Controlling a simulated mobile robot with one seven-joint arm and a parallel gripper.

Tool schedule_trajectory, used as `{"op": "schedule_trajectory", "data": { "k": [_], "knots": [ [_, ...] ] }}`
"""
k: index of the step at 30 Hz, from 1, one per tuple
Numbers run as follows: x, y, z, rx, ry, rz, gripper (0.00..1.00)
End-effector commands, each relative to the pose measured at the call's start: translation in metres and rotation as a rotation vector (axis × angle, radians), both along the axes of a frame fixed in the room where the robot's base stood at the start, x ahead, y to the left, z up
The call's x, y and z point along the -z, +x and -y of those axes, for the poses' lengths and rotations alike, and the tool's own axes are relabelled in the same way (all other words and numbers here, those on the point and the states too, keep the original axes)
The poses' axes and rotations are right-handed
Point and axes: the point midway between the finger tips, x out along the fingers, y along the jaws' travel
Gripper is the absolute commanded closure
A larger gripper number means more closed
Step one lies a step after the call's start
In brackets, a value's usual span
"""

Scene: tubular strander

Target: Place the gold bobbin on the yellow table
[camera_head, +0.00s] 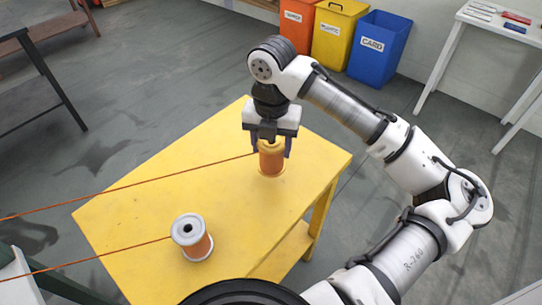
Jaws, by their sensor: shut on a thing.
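The gold bobbin (271,161), wound with orange-copper wire, is upright between the fingers of my gripper (271,148). My gripper points down and is shut on the bobbin's upper part. The bobbin is over the right far part of the yellow table (150,208). Its lower flange looks at or very near the tabletop; I cannot tell whether it touches. A copper wire runs from the bobbin to the left edge of the view.
A second bobbin (191,238) with silver-grey flanges stands on the table's near part, with its own wire running left. Orange, yellow (337,32) and blue (379,47) bins stand behind. A white table (490,20) is at right. The tabletop's middle is clear except for the wire.

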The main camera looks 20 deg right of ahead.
Motion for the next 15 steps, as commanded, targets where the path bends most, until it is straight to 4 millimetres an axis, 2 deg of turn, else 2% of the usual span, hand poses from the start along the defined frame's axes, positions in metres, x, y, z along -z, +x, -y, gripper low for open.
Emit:
{"op": "schedule_trajectory", "data": {
  "k": [5, 12, 15],
  "knots": [
    [0.011, 0.0, 0.0, 0.0, 0.0, 0.002, 1.0],
    [0.041, 0.0, 0.0, 0.001, 0.0, 0.001, 1.0],
    [0.045, 0.0, 0.0, 0.0, 0.0, 0.002, 1.0]
  ]
}}
